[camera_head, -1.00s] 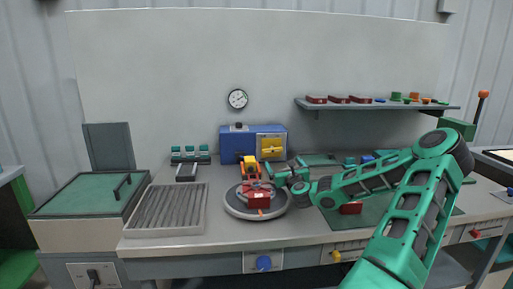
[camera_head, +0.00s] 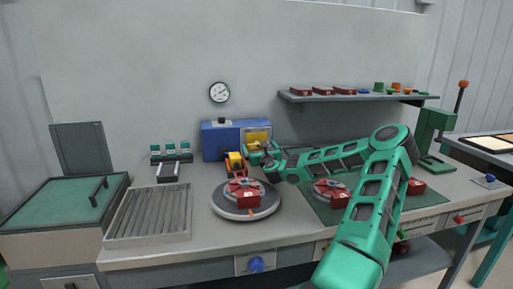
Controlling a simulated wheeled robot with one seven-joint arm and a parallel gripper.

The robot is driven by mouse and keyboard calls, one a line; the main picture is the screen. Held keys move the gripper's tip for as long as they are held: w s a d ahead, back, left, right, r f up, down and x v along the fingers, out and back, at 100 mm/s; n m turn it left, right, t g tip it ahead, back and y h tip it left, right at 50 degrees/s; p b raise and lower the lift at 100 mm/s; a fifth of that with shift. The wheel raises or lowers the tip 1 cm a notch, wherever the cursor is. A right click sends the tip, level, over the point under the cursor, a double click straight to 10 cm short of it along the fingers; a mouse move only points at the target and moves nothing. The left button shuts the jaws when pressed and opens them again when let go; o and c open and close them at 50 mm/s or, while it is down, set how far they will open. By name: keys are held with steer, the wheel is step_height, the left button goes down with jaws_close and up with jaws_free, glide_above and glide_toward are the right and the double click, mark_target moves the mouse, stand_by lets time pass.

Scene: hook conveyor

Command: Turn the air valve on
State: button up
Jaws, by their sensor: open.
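A blue round knob (camera_head: 256,264), which looks like the air valve, sits on a pale plate on the bench's front face, below the turntable. Its turn position is too small to tell. My gripper (camera_head: 258,152) is up above the bench top, behind the turntable and near the blue box, well away from the knob. It is small and partly lost against the box; it appears open and empty. A round gauge (camera_head: 219,92) hangs on the back wall; its reading is not legible.
The round turntable (camera_head: 222,206) carries a red part. An orange-yellow device (camera_head: 235,163) stands behind it, by the blue box (camera_head: 213,146). A ribbed tray (camera_head: 148,236) lies left. A green mat (camera_head: 425,198) holds red parts at right. A shelf (camera_head: 310,99) hangs above. The bench's front is clear near the knob.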

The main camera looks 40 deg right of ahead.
steer(key=shift+x, duration=0.9)
